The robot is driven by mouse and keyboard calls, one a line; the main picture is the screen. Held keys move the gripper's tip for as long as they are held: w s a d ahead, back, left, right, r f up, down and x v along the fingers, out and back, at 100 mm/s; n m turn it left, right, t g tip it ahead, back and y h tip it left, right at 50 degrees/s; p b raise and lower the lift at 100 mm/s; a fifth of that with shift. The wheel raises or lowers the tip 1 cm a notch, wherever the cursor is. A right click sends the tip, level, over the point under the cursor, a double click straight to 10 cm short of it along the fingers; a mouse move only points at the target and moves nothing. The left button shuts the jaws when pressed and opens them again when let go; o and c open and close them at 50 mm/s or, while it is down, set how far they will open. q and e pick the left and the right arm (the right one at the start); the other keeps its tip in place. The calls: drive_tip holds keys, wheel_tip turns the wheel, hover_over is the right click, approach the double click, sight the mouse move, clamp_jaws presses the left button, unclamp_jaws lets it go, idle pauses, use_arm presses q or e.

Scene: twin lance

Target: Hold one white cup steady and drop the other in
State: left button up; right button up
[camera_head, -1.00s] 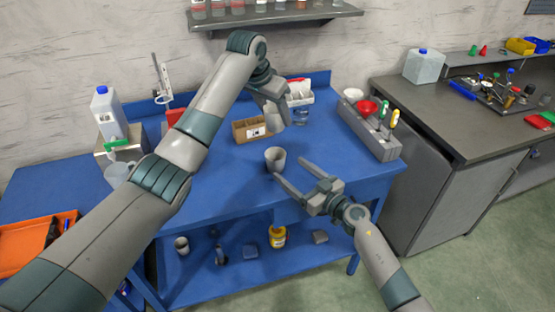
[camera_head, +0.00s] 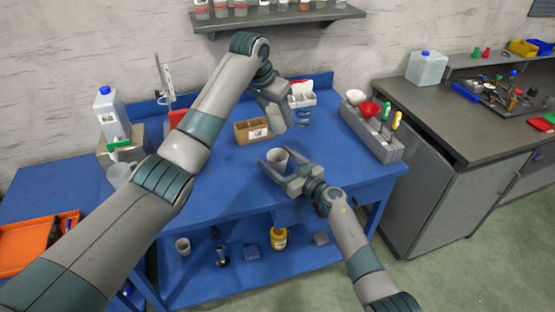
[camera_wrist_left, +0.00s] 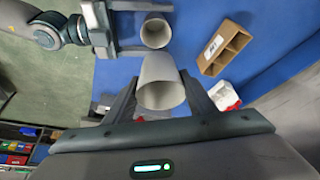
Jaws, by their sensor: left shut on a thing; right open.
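One white cup (camera_head: 277,155) stands upright on the blue table (camera_head: 225,178). My open right gripper (camera_head: 279,164) reaches it from the front, one finger on either side; I cannot tell whether they touch it. My left gripper (camera_wrist_left: 160,88) is shut on the other white cup (camera_wrist_left: 161,80), held above the table, behind the standing cup in the head view. There the held cup (camera_head: 277,120) is partly hidden by the gripper.
A brown divided box (camera_head: 252,131) stands left of the held cup, with a white container (camera_head: 302,101) behind. A grey rack (camera_head: 375,133) with funnels and tools is at the table's right. A jug (camera_head: 110,113) and an orange tray (camera_head: 30,243) are at the left.

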drive_tip(key=c, duration=1.1)
use_arm(q)
drive_tip(key=shift+f, duration=5.9)
drive_tip(key=o, duration=1.1)
drive_tip(key=shift+r, duration=0.1)
drive_tip(key=v, duration=1.1)
drive_tip(key=shift+s+a+r, duration=0.15)
drive_tip(key=shift+s+r, duration=0.05)
drive_tip(key=shift+r, duration=0.1)
